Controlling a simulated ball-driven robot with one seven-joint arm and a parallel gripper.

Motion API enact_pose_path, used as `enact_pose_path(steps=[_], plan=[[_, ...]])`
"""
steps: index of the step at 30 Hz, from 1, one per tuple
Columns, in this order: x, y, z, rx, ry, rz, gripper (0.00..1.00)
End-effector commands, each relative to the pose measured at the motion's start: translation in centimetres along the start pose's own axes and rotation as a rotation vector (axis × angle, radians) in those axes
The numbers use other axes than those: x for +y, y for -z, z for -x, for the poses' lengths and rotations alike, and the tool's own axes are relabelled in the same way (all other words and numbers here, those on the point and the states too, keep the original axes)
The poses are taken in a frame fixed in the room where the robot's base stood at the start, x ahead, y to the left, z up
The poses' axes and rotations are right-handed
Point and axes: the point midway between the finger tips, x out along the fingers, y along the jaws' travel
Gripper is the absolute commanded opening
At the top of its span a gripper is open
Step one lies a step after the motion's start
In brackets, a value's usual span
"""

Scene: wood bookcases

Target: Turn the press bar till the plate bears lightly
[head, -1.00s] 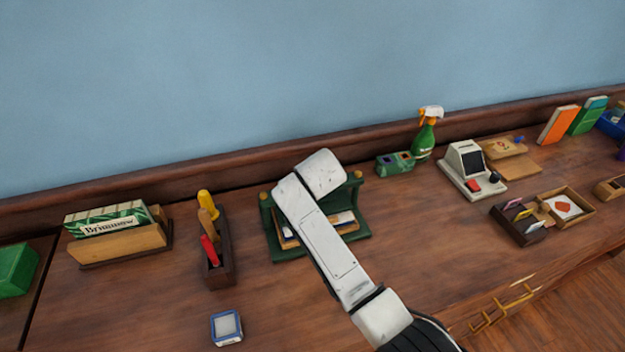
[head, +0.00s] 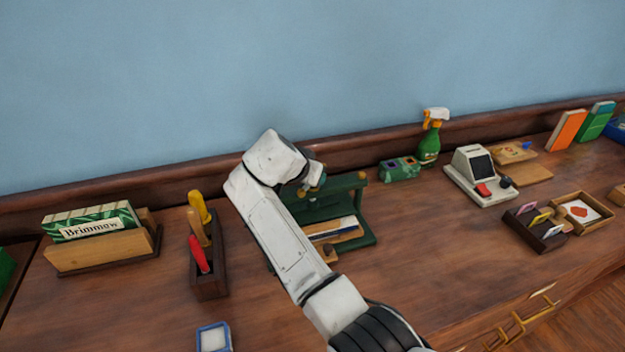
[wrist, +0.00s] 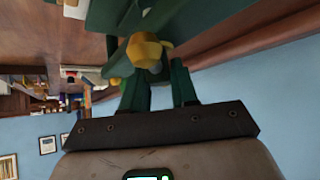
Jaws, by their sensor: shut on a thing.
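The green press (head: 357,190) stands on the wooden top, partly covered by my arm. Its crossbeam and right post show, with books and a wooden board (head: 340,234) low inside it. I cannot make out in the head view whether the plate touches them. In the wrist view a brass knob (wrist: 146,50) on the green press bar sits at the mouth of my gripper (wrist: 158,72). My gripper's two dark green fingers are shut on the bar at this knob. In the head view the fingers are mostly hidden behind my wrist.
A dark holder (head: 209,270) with colored handles and a box of green-and-white cards (head: 95,222) stand to the left.

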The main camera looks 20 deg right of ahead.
Motion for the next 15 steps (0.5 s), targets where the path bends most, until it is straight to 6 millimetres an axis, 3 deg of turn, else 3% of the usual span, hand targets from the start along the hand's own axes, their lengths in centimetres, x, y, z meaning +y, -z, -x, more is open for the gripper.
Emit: enact_pose_path(steps=[12, 13, 15], plan=[[-0.12, 0.19, 0.12, 0.002, 0.000, -0.006, 0.00], [-0.12, 0.20, 0.12, 0.002, 0.000, -0.006, 0.29], [-0.11, 0.19, 0.12, 0.002, 0.000, -0.006, 0.36]])
